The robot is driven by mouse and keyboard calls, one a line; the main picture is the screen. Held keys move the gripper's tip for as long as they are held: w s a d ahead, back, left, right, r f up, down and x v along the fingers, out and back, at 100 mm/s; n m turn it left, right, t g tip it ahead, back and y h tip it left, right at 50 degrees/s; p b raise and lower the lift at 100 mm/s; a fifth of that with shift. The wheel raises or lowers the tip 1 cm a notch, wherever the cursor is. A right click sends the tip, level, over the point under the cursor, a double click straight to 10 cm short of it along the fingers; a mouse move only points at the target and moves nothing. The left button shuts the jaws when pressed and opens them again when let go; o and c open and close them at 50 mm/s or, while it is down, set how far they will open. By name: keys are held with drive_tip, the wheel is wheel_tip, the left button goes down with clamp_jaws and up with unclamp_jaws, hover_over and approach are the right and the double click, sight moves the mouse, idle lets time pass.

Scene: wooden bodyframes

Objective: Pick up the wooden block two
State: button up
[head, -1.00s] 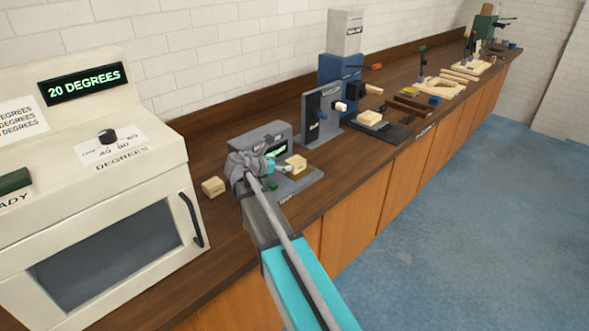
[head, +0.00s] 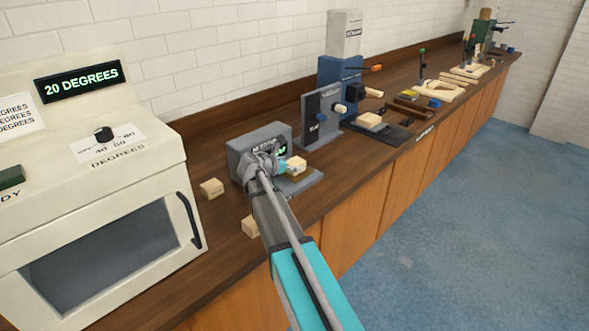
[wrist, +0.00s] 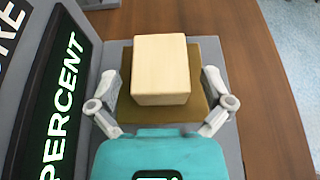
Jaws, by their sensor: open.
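A pale wooden block (head: 297,166) sits on the plate of a grey meter. In the wrist view this block (wrist: 161,70) rests on a brown pad between the fingers of my gripper (wrist: 163,92). The gripper is open, with a finger on each side and a gap to the block. In the head view my gripper (head: 283,167) is at the meter, partly hidden by my arm. Two more wooden blocks lie on the counter: one left of the meter (head: 212,188) and one beside my arm (head: 250,226), partly hidden. I cannot read which is block two.
The grey meter (head: 250,143) has a screen, reading "PERCENT" in the wrist view (wrist: 60,105). A white oven (head: 95,220) stands left. A grey upright device (head: 322,112) and a blue machine (head: 340,72) stand behind. The wooden counter (head: 330,180) is clear toward its front edge.

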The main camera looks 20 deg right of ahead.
drive_tip(key=shift+b+x, duration=0.35)
drive_tip(key=shift+x, duration=0.9)
drive_tip(key=c, duration=1.2)
drive_tip(key=shift+r+p, duration=0.25)
drive_tip(key=shift+p, duration=0.05)
drive_tip(key=shift+r+p, duration=0.75)
drive_tip(key=shift+r, duration=0.05)
drive_tip(key=s+r+p, duration=1.1)
drive_tip(key=s, duration=0.3)
drive_tip(key=shift+d, duration=0.2)
